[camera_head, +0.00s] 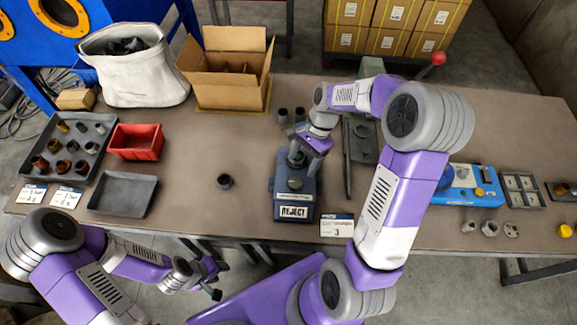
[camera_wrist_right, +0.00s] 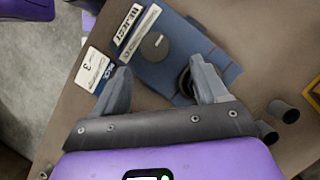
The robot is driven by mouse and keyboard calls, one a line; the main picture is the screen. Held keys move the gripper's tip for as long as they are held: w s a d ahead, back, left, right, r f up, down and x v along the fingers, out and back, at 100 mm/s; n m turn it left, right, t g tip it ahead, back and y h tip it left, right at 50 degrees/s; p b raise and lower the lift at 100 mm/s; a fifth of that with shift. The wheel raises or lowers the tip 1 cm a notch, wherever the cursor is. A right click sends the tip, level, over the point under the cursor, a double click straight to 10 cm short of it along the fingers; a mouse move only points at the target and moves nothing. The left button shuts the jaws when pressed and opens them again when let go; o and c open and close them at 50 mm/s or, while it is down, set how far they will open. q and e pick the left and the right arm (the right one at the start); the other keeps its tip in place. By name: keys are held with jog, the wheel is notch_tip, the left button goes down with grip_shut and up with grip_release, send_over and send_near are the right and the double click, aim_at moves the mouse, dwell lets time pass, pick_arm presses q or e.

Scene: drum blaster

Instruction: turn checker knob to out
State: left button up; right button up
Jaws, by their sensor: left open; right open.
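The checker (camera_head: 284,205) is a dark blue-grey box near the table's front edge, with a REJECT label on its front. A round dark disc (camera_head: 295,183), which looks like its knob, is on top; it also shows in the right wrist view (camera_wrist_right: 154,44). A dark ring-like part (camera_wrist_right: 185,80) sits behind the disc, partly hidden by a finger. My right gripper (camera_wrist_right: 160,75) is open over the back of the checker, its fingers apart near the ring. I cannot tell whether they touch it. My left gripper (camera_head: 214,278) is open and empty in front of the table, at lower left.
A dark cup-like part (camera_head: 225,181) stands left of the checker, and two more (camera_head: 291,114) stand behind it. A long dark grey fixture (camera_head: 362,145) is close on the right. A red bin (camera_head: 137,142) and grey tray (camera_head: 122,195) are at left. A card (camera_head: 337,226) lies at the front edge.

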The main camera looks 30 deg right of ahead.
aim_at(295, 181)
jog(key=x, duration=0.2)
jog(key=b+x, duration=0.1)
jog(key=x, duration=0.1)
jog(key=s+x, duration=0.1)
jog(key=x, duration=0.2)
jog(key=shift+r+b, duration=0.1)
jog(key=shift+b, duration=0.25)
jog(key=c, duration=1)
jog(key=shift+w, duration=0.1)
jog(key=shift+c, duration=0.2)
